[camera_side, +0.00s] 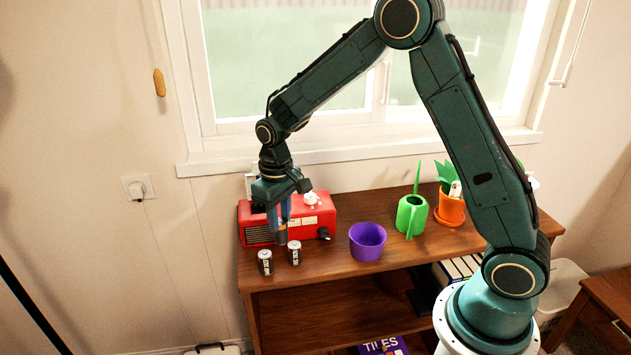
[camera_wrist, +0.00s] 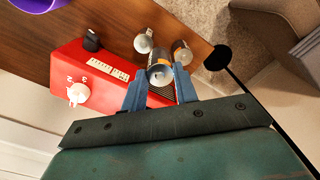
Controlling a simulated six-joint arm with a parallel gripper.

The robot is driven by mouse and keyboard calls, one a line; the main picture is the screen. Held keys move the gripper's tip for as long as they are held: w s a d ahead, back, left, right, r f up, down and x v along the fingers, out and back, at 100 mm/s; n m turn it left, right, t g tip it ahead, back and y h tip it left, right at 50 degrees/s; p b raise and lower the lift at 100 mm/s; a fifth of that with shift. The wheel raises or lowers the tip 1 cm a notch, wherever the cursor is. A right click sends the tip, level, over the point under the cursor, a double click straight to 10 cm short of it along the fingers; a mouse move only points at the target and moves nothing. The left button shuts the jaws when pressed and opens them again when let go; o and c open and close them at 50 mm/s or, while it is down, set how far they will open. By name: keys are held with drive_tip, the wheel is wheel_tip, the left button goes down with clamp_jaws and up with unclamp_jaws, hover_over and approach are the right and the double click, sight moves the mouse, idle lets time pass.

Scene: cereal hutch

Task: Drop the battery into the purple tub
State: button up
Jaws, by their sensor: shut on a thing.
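My gripper (camera_side: 280,222) points down in front of the red radio, its blue fingers closed on a battery (camera_side: 281,238). In the wrist view the held battery (camera_wrist: 160,75) shows its round end between the fingertips (camera_wrist: 158,92). Two more batteries, a left one (camera_side: 265,262) and a right one (camera_side: 294,252), stand upright on the shelf top just below; they also show in the wrist view (camera_wrist: 182,53) (camera_wrist: 143,42). The purple tub (camera_side: 367,242) stands upright to the right of the gripper, apart from it; part of it shows in the wrist view (camera_wrist: 36,4).
The red radio (camera_side: 258,236) stands right behind the gripper, with a white knob and a black knob. A green watering can (camera_side: 411,215) and an orange plant pot (camera_side: 451,209) stand right of the tub. Bare wooden top (camera_side: 322,262) lies between batteries and tub.

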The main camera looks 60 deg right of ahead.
drive_tip(key=s+d+r, duration=0.2)
drive_tip(key=s+d, duration=1.3)
drive_tip(key=d, duration=0.2)
drive_tip(key=shift+d+f, duration=0.1)
drive_tip(key=shift+f, duration=2.85)
drive_tip(key=o, duration=1.1)
drive_tip(key=shift+o, duration=0.2)
